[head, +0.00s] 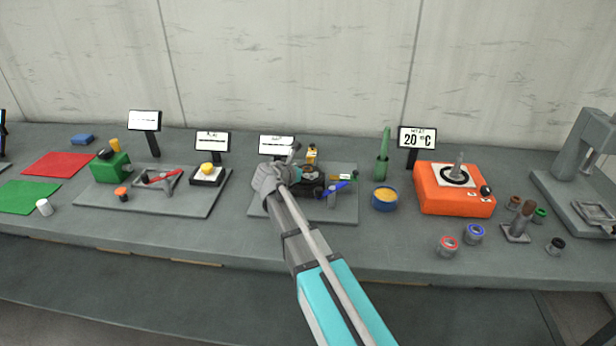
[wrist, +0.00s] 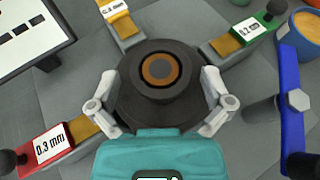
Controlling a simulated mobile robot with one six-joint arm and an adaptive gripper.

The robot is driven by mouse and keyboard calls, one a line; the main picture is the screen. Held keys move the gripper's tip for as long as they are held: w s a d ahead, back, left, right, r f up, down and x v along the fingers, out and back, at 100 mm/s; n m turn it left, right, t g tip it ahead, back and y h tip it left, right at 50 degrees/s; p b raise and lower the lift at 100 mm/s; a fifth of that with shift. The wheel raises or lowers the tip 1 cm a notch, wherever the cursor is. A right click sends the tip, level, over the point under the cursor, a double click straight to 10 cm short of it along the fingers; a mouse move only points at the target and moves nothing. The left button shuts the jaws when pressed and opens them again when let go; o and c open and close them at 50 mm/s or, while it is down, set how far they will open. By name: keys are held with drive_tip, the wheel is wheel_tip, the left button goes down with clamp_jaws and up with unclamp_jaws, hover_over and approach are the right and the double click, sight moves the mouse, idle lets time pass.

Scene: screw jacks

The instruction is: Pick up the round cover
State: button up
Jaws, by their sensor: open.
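A dark round piece, which looks like the round cover (wrist: 160,97), sits at the centre of the wrist view. It has a raised hub with a brown ring and a grey middle. My gripper (wrist: 160,78) is open, with one finger on the left and one on the right of this piece. I cannot tell whether the fingers touch it. In the head view my gripper (head: 290,174) is over the middle station and hides part of it. The near edge of the round piece is hidden by my teal gripper body.
Around it are a red 0.3 mm tag (wrist: 50,147), a yellow tag (wrist: 116,12), a green 0.2 mm tag (wrist: 250,27) and a blue bar (wrist: 291,100) with a bolt. A blue bowl (head: 384,204) and an orange heater (head: 432,200) stand to the right.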

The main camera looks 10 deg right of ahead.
drive_tip(key=shift+w+d+f, duration=0.15)
drive_tip(key=shift+w+d, duration=0.15)
drive_tip(key=shift+d, duration=0.05)
idle(0.3)
drive_tip(key=c, duration=1.3)
drive_tip(key=shift+r, duration=0.25)
drive_tip(key=shift+r+p, duration=0.75)
drive_tip(key=shift+p, duration=0.2)
drive_tip(key=s+a+r+p, duration=0.6)
drive_tip(key=s+r+p, duration=0.1)
drive_tip(key=s+a+r+p, duration=0.3)
drive_tip(key=r+p, duration=0.1)
drive_tip(key=shift+s+a, duration=0.15)
drive_tip(key=shift+s, duration=0.15)
